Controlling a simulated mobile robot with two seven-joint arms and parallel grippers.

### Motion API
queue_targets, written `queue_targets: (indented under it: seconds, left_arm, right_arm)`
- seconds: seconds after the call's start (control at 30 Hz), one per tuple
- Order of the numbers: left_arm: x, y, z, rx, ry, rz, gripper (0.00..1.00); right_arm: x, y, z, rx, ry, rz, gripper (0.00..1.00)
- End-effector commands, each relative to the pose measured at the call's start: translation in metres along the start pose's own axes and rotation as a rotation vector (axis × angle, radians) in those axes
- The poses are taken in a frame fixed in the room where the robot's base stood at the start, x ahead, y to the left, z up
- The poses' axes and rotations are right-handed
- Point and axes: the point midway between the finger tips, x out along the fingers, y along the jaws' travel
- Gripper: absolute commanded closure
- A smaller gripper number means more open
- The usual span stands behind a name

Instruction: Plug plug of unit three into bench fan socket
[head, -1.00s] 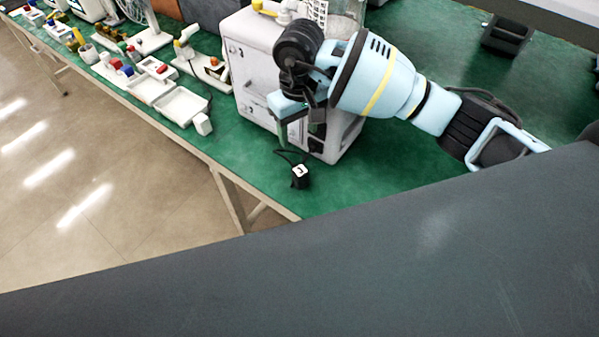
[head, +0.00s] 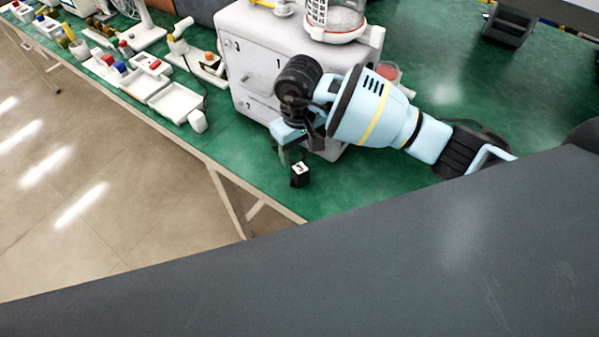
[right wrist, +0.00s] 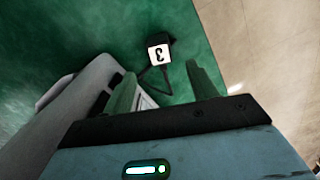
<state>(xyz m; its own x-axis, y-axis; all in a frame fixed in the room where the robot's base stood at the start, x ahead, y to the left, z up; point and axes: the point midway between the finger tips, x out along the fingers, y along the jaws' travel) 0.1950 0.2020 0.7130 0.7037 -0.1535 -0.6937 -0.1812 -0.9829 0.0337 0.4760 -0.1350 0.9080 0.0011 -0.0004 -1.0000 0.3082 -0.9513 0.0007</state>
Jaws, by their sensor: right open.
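The plug of unit three, a small black block with a white label marked 3 (head: 299,172), lies on the green bench near its front edge. In the right wrist view the plug (right wrist: 160,54) shows just beyond the fingertips, with its dark cord running back between the fingers. My right gripper (head: 290,156) is open, just above and behind the plug, and nothing is between its fingers (right wrist: 162,76). Part of a fan (head: 127,8) shows at the top left; I cannot make out its socket. My left gripper is not in view.
A white cabinet (head: 262,62) with numbered fronts stands close behind my right gripper. White trays (head: 174,102) and small parts line the bench to the left. A black holder (head: 508,26) sits at the back right. Bare green bench (head: 440,85) lies to the right.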

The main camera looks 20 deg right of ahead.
Motion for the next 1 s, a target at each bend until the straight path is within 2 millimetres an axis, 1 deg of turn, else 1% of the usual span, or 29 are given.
queue_targets:
  seconds: [0.17, 0.3, 0.43, 0.57, 0.8, 0.83, 1.0]
  left_arm:
    - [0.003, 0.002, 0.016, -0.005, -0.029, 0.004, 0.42]
    - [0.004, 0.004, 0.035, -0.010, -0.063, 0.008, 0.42]
    - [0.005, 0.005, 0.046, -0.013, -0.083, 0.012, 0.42]
    - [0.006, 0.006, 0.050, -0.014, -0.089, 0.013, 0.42]
    - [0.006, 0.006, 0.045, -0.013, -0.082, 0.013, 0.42]
    - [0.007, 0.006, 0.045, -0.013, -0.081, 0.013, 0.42]
    - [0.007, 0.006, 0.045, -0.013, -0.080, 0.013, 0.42]
  right_arm:
    - [0.027, -0.002, 0.002, 0.000, -0.010, -0.005, 0.42]
    - [0.054, -0.002, 0.003, 0.000, -0.013, -0.007, 0.42]
    - [0.070, -0.001, 0.002, 0.001, -0.009, -0.005, 0.42]
    - [0.076, -0.001, 0.001, -0.001, -0.004, -0.003, 0.42]
    - [0.074, 0.000, 0.000, -0.001, 0.000, 0.000, 0.42]
    - [0.074, 0.000, 0.000, -0.001, 0.000, 0.000, 0.43]
    - [0.074, 0.000, 0.000, 0.000, 0.000, 0.000, 0.65]
